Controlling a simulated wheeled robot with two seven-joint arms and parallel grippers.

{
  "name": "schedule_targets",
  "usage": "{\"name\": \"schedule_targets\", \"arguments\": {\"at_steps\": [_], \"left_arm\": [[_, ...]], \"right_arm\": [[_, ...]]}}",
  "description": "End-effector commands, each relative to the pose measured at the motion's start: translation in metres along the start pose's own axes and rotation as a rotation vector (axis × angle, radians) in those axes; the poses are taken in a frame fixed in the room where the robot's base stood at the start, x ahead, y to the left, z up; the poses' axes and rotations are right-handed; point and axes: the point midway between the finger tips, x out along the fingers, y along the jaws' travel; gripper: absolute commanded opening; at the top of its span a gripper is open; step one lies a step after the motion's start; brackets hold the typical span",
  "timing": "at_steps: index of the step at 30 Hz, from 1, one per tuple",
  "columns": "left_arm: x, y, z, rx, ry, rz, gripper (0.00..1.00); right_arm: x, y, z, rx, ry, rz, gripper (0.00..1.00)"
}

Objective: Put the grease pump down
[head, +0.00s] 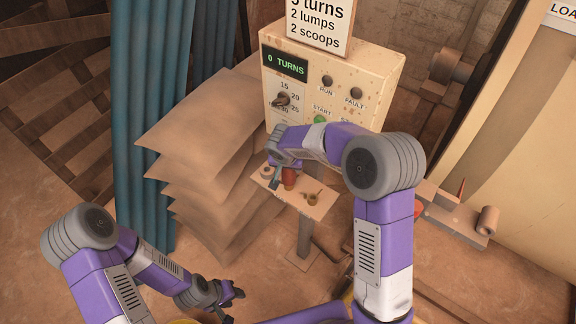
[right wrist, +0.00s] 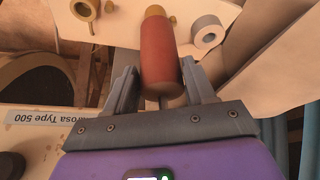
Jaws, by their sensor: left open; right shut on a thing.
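The grease pump is a red cylinder with a brass end (right wrist: 160,55). In the right wrist view it lies between the fingers of my right gripper (right wrist: 152,90), which is shut on it. In the head view the red pump (head: 290,177) shows over a small shelf (head: 318,208), beside my right gripper (head: 276,178). I cannot tell whether the pump touches the shelf. My left gripper (head: 232,296) is open and empty, low in the head view, away from the shelf.
A small brass piece (head: 311,198) and a grey ring (right wrist: 207,32) are on the shelf. A stack of brown sacks (head: 200,130) stands left of it. A control box (head: 340,80) with a dial stands behind. A teal curtain (head: 145,120) hangs at the left.

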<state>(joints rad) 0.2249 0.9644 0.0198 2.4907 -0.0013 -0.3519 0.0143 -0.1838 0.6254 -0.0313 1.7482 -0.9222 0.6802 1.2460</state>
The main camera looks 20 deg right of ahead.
Motion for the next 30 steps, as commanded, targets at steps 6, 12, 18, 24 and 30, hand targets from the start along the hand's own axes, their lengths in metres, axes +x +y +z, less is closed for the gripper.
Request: {"name": "schedule_targets", "arguments": {"at_steps": [6, 12, 18, 24, 30], "left_arm": [[0.0, 0.0, 0.0, 0.0, 0.0, 0.0, 0.43], [0.004, -0.001, 0.0, 0.0, 0.0, 0.0, 0.43], [0.003, -0.001, 0.0, 0.0, 0.0, 0.0, 0.43], [0.003, -0.001, 0.0, 0.0, 0.0, 0.0, 0.43], [-0.001, 0.0, 0.0, 0.0, 0.0, 0.0, 0.43]], "right_arm": [[-0.001, 0.0, -0.001, 0.001, 0.003, -0.002, 0.08], [0.002, 0.0, 0.0, 0.0, 0.002, 0.0, 0.61], [0.002, 0.0, 0.0, 0.0, 0.001, 0.0, 0.8], [0.001, 0.0, 0.0, 0.0, 0.001, 0.0, 0.8], [-0.014, -0.001, -0.002, 0.001, 0.005, -0.003, 0.8]]}}
